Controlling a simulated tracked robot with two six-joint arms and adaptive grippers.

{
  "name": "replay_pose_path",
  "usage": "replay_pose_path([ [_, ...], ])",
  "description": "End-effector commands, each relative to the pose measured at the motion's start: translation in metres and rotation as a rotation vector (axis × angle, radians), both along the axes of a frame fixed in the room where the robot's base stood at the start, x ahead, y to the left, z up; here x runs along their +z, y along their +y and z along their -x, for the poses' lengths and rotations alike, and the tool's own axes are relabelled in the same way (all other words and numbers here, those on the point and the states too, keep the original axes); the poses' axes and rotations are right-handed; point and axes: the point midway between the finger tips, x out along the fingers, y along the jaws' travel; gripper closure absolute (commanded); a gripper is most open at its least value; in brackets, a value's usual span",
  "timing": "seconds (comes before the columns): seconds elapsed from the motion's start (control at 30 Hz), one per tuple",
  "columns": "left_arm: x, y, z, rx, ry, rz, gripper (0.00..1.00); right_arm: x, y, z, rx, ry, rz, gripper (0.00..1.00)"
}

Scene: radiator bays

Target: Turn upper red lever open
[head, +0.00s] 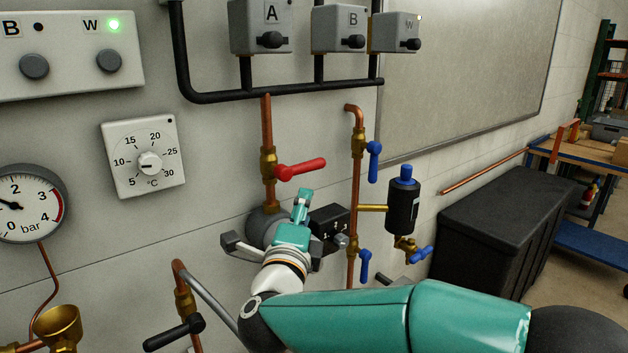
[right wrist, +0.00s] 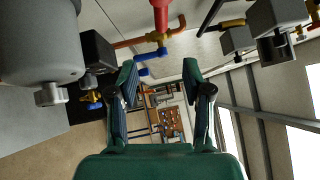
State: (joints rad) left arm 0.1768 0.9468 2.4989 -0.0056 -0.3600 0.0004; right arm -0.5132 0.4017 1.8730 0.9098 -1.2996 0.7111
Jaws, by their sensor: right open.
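The upper red lever (head: 304,168) sits on a brass valve (head: 268,164) on a vertical copper pipe. Its handle points right, slightly upward, across the pipe. In the right wrist view a red part (right wrist: 160,35) shows at the top middle, beyond the fingers. My right gripper (head: 303,196) is just below the red lever in the head view. In the right wrist view its two fingers (right wrist: 161,76) are apart, with nothing between them. I see no contact with the lever. My left gripper is in neither view.
A blue lever (head: 374,161) is on the pipe to the right, with a black blue-capped canister (head: 403,207) beside it. A grey round pump body (head: 262,226) and a black box (head: 329,221) are close around my gripper. A thermostat dial (head: 146,159) is on the wall left.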

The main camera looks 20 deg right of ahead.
Motion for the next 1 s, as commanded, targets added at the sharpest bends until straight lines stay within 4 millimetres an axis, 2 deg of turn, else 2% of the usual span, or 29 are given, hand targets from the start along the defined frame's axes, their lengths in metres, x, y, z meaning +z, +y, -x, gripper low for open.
replay_pose_path([
  [0.1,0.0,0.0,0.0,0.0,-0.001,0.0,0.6,0.004,0.009,-0.002,0.02,-0.008,0.0,0.5],
  [0.27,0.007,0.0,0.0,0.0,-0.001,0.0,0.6,0.008,0.0,-0.019,0.019,-0.007,0.002,0.5],
  [0.8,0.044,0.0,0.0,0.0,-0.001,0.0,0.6,0.023,-0.047,-0.119,0.019,-0.004,0.004,0.5],
  [1.0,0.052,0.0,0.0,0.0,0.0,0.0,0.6,0.025,-0.057,-0.141,0.022,-0.005,0.005,0.5],
])
